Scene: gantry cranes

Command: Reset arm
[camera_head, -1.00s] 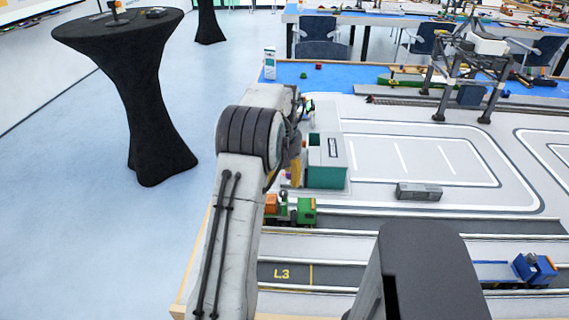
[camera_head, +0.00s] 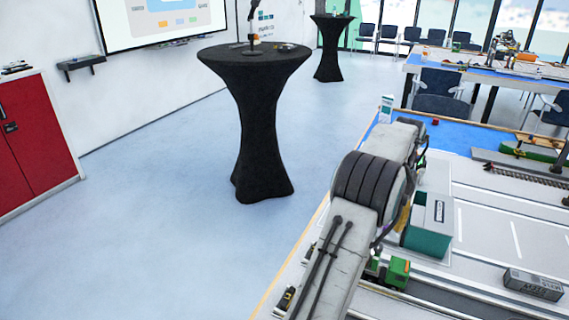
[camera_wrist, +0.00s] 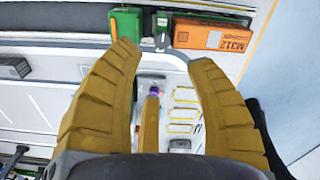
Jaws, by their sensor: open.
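My arm stretches out over the left edge of the model-layout table (camera_head: 480,266) in the head view. Beyond the fingertips lie a green block (camera_wrist: 126,24) and an orange block marked M312 (camera_wrist: 212,36), on or beside a track. In the head view the gripper is mostly hidden behind my arm; only a bit of yellow shows beside the teal box (camera_head: 428,240).
A small green vehicle (camera_head: 397,271) stands close to my arm. A grey block (camera_head: 533,284) lies at the right. A black-draped round table (camera_head: 262,130) stands on open blue floor, with a red cabinet (camera_head: 32,140) at far left.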

